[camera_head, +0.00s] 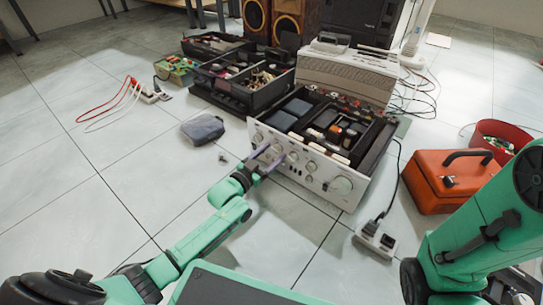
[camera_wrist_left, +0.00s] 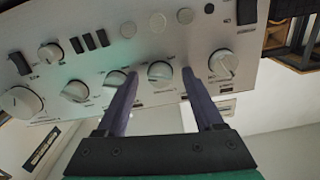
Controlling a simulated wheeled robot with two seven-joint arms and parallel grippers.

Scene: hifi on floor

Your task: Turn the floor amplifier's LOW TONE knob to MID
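The floor amplifier (camera_head: 318,172) stands open-topped on the tiles, its silver front panel with several round knobs facing my left arm. My left gripper (camera_head: 266,158) is at the left half of this panel. In the left wrist view the panel (camera_wrist_left: 115,50) fills the top, and the two purple fingers of my left gripper (camera_wrist_left: 160,76) are spread apart. One silver knob (camera_wrist_left: 160,72) sits between the fingertips, with a gap visible on each side. Other knobs lie to its left (camera_wrist_left: 116,78) and right (camera_wrist_left: 223,64). The knob labels are too small to read. My right gripper is out of view.
A red toolbox (camera_head: 452,182) and a power strip (camera_head: 377,240) with a cable stand right of the amplifier. A dark pouch (camera_head: 203,129) and black parts trays (camera_head: 243,85) lie to its left and behind. Floor at the left is mostly clear.

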